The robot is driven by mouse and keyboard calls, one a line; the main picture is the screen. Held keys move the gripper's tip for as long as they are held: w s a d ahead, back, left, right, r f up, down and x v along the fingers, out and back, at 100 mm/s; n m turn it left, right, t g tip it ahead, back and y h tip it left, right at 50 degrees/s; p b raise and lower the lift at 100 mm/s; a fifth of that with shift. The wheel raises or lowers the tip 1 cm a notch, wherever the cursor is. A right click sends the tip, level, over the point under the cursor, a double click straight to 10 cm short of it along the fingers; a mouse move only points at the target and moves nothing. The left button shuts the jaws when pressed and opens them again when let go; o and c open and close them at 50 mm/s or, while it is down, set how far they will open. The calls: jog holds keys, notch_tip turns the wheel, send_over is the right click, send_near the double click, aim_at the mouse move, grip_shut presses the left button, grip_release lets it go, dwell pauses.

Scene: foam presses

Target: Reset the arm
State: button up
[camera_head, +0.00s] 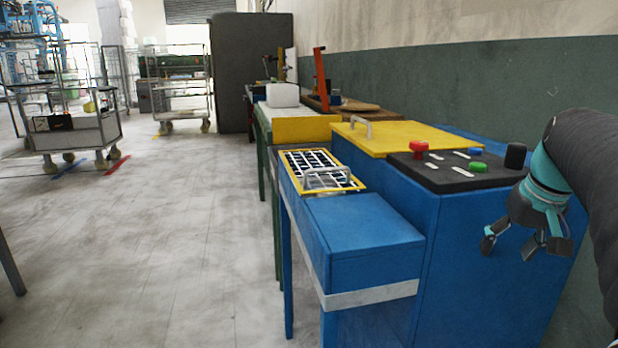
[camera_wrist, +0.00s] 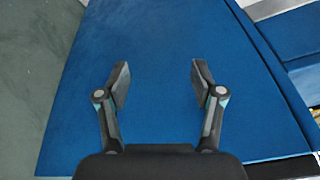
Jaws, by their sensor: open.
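My gripper (camera_head: 519,241) hangs at the right of the head view, fingers spread and pointing down. It is open and empty, in front of the side of the blue press (camera_head: 492,262). In the wrist view my gripper (camera_wrist: 160,85) shows two fingers wide apart with nothing between them. Behind them is a plain blue surface of the press (camera_wrist: 160,50). My dark arm comes in from the right edge of the head view.
A black control panel (camera_head: 446,172) with red, green, blue and black knobs tops the press. A yellow lid (camera_head: 384,137) and a yellow-framed grid (camera_head: 326,172) lie beyond. A green and white wall (camera_head: 470,85) runs along the right. Wheeled carts (camera_head: 75,130) stand far left; the floor between is clear.

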jog(key=s+a+f+n, duration=0.1)
jog(key=s+a+f, duration=0.3)
jog(key=a, duration=0.3)
jog(key=s+a+f+t, duration=0.1)
jog(key=s+a+f, duration=0.3)
jog(key=s+a, duration=0.2)
jog(key=s+a+f+n+t, duration=0.1)
jog(key=s+a+f, duration=0.4)
jog(key=a, duration=0.3)
jog(key=shift+s+n, duration=0.25)
jog(key=shift+n, duration=0.05)
